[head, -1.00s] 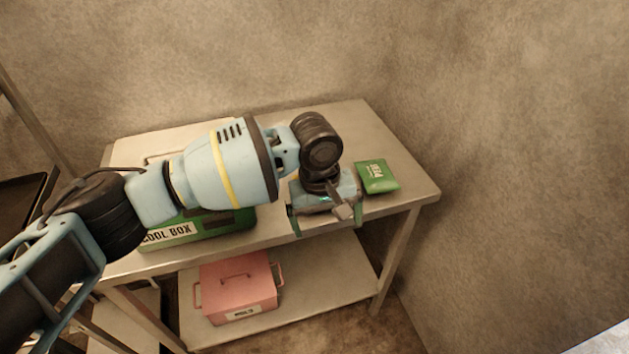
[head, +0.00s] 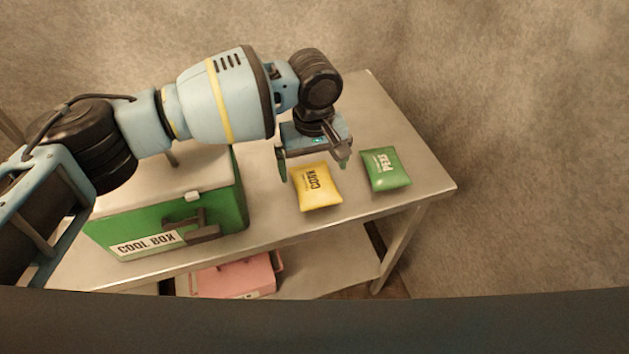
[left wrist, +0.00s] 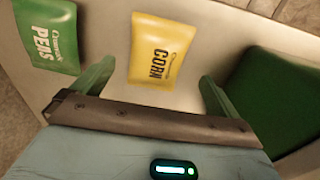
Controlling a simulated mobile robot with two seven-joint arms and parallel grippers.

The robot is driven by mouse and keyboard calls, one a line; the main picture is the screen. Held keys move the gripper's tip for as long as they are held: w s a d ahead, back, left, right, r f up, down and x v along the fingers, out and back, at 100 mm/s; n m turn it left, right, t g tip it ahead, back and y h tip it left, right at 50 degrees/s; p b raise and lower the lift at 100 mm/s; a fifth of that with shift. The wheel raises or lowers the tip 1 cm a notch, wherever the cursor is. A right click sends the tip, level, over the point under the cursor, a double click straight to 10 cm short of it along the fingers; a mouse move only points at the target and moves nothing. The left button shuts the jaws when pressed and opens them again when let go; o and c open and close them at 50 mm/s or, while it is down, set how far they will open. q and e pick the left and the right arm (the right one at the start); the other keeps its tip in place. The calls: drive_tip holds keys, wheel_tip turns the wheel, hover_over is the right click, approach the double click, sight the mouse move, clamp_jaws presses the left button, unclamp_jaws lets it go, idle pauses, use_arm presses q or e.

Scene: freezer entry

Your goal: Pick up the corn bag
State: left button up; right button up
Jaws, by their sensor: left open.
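The yellow corn bag (head: 317,188) lies flat on the table top, between the cool box and the green peas bag (head: 385,169). My left gripper (head: 313,170) is open and empty, just behind the corn bag in the head view. In the left wrist view the corn bag (left wrist: 160,50) lies ahead of the gap between the two green fingers (left wrist: 153,88), with its near end close to that gap. The peas bag (left wrist: 47,35) lies outside the fingers on the left there. I cannot tell the gripper's exact height above the table. My right gripper is not in view.
The green cool box (head: 215,205) with a pale lid stands on the table's left part. A pink box (head: 235,277) sits on the lower shelf. A wall rises behind the table. The table top (head: 405,125) is bare behind and to the right of the bags.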

sight(314, 178)
use_arm(q)
drive_tip(key=shift+w+f, duration=0.15)
drive_tip(key=shift+f, duration=0.15)
drive_tip(key=f, duration=0.5)
drive_tip(key=shift+w+d, duration=0.1)
drive_tip(key=shift+w, duration=0.15)
drive_tip(key=c, duration=1.2)
wheel_tip(314, 178, up, 10)
drive_tip(key=shift+r, duration=0.1)
